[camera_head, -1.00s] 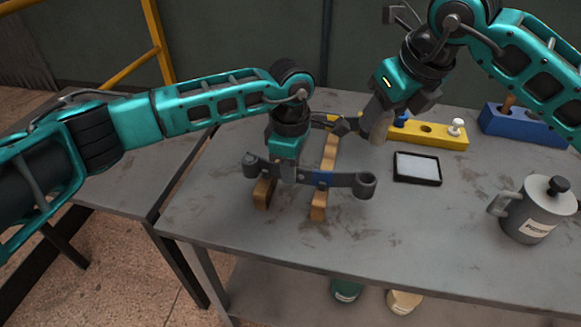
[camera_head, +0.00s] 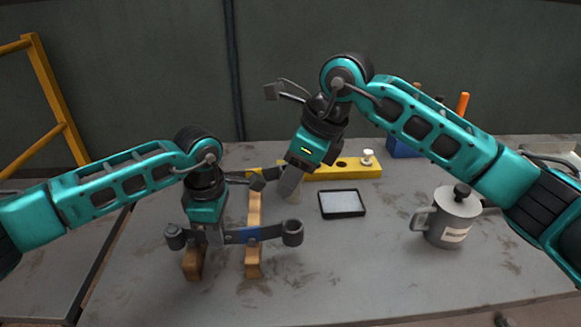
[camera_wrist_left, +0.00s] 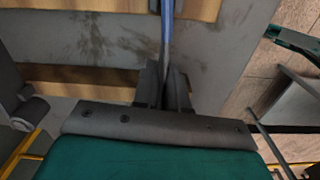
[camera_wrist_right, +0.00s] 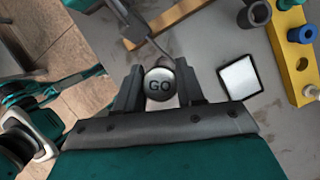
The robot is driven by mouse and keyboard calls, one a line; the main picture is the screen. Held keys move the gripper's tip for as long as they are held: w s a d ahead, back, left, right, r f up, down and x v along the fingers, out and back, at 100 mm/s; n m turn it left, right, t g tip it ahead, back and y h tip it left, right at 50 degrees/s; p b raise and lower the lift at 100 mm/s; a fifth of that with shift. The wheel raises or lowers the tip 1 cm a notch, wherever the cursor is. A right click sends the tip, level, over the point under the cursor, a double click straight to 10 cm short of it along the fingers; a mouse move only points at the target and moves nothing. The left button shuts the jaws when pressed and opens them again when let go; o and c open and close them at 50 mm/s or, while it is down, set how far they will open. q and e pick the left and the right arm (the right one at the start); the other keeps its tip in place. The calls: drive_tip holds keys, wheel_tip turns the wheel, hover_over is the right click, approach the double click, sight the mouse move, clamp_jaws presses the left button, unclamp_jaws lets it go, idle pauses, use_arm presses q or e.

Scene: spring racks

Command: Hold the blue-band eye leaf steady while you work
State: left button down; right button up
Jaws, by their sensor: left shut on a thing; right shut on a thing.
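The blue-band eye leaf (camera_head: 270,234) is a dark grey strip with a rolled eye at each end and a blue band near its middle. It lies across two wooden rails. My left gripper (camera_head: 210,240) points down and is shut on the leaf left of the band. In the left wrist view the leaf's blue edge (camera_wrist_left: 167,35) runs up from between the fingers. My right gripper (camera_wrist_right: 158,88) is shut on a grey cylinder (camera_head: 290,184), held behind the leaf's right eye. The cylinder's end face reads "GO" in the right wrist view.
The wooden rails (camera_head: 254,262) stand at the front. A dark strip with a yellow band (camera_head: 256,174) lies across their far part. A yellow holed block (camera_head: 350,171), a black-framed pad (camera_head: 342,204) and a grey lidded pot (camera_head: 455,215) are to the right. Table front is clear.

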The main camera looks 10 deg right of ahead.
sight(293, 198)
drive_tip(key=shift+f+n, duration=0.15)
drive_tip(key=shift+n, duration=0.25)
drive_tip(key=shift+f, duration=2.6)
drive_tip(key=shift+f, duration=0.45)
drive_tip(key=shift+r, duration=0.45)
idle(0.9)
drive_tip(key=shift+f, duration=1.8)
idle(1.4)
